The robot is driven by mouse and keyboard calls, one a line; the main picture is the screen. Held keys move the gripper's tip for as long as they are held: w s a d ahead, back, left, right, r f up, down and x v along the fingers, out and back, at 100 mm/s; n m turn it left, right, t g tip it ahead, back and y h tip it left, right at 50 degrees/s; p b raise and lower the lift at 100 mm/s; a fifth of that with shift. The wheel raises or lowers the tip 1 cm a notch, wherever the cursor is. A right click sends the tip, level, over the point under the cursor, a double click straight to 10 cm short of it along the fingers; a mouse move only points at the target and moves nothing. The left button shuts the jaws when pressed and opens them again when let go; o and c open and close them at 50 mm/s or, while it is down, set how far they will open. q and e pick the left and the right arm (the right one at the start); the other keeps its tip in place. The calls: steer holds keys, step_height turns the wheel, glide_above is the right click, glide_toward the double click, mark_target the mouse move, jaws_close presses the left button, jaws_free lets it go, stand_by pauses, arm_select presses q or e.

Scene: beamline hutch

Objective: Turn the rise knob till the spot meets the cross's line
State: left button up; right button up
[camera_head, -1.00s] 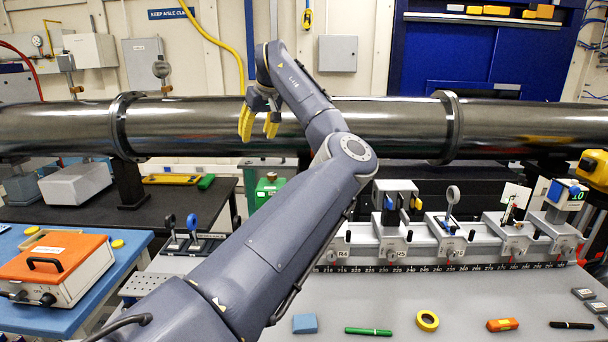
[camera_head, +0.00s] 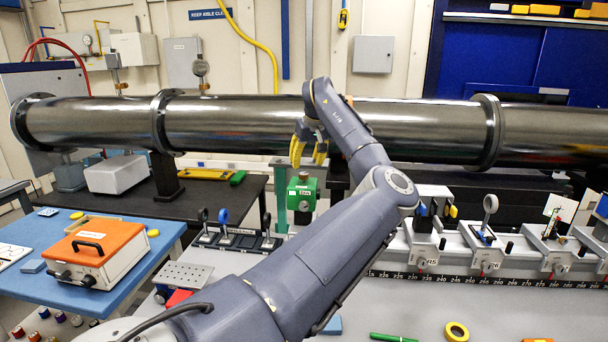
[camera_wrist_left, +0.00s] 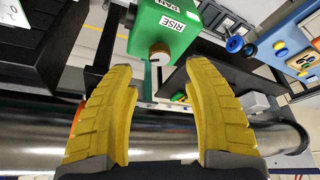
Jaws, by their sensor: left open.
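A green box (camera_head: 303,192) stands on a post behind my left arm. In the left wrist view the same green box (camera_wrist_left: 172,28) carries a RISE label, and a brass-coloured round knob (camera_wrist_left: 159,52) sits beside that label. My left gripper (camera_head: 308,158) is open, with yellow fingers just above the green box. In the left wrist view the open gripper (camera_wrist_left: 158,78) has the knob centred between and slightly beyond its fingertips, apart from both. A white card (camera_head: 555,207) stands on the rail at the right. I cannot make out a spot or cross. My right gripper is not in view.
A large steel pipe (camera_head: 250,122) runs across behind the gripper. A rail with several mounts (camera_head: 487,262) lies at the right. A holder with rings (camera_head: 235,240) stands left of my arm, and an orange-topped box (camera_head: 105,245) is on the blue bench.

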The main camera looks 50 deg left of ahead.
mark_target(304, 173)
arm_select(q)
steer(key=shift+x, duration=3.05)
steer(key=shift+r, duration=0.1)
jaws_close()
